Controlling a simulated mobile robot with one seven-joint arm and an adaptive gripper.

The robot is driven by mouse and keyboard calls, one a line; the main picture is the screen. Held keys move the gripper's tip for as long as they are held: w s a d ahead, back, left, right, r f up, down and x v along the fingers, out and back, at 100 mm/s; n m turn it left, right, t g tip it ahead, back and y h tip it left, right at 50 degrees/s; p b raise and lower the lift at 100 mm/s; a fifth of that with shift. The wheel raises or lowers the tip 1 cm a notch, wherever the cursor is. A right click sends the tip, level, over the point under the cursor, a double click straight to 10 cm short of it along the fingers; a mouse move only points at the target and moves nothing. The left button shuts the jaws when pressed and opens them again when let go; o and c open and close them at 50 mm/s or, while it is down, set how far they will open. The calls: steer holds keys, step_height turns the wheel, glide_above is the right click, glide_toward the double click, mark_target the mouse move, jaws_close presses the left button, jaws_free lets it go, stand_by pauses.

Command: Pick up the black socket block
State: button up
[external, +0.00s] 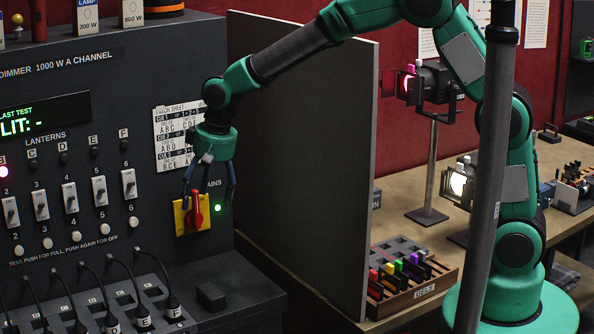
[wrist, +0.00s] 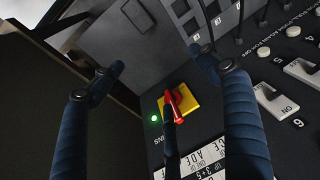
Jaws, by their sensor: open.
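The black socket block (external: 211,297) is a small dark block on the dark ledge below the dimmer panel, at the lower middle of the external view. In the wrist view, a dark rounded block shape (wrist: 138,15) at the top appears to be the same block. My gripper (external: 208,203) is open and empty, pointing down in front of the red knob on its yellow plate, above and apart from the block. In the wrist view, my gripper's (wrist: 158,60) spread fingers have nothing between them.
The red knob (wrist: 172,105) on the yellow plate (wrist: 204,98) is close to my fingers. Plugged cables (external: 120,280) stand left of the block. A tall grey partition (external: 300,150) rises to the right. The ledge (external: 245,285) around the block is bare.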

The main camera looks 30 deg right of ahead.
steer(key=g+h, duration=0.2)
glide_above(214, 289)
step_height(214, 289, down, 11)
steer(key=shift+d+m+p, duration=0.15)
steer(key=shift+m+p, duration=0.25)
steer(key=shift+f, duration=4.2)
steer(key=shift+f, duration=0.1)
steer(key=shift+f, duration=2.5)
steer(key=c, duration=1.4)
steer(key=shift+o, duration=0.2)
steer(key=shift+r, duration=0.2)
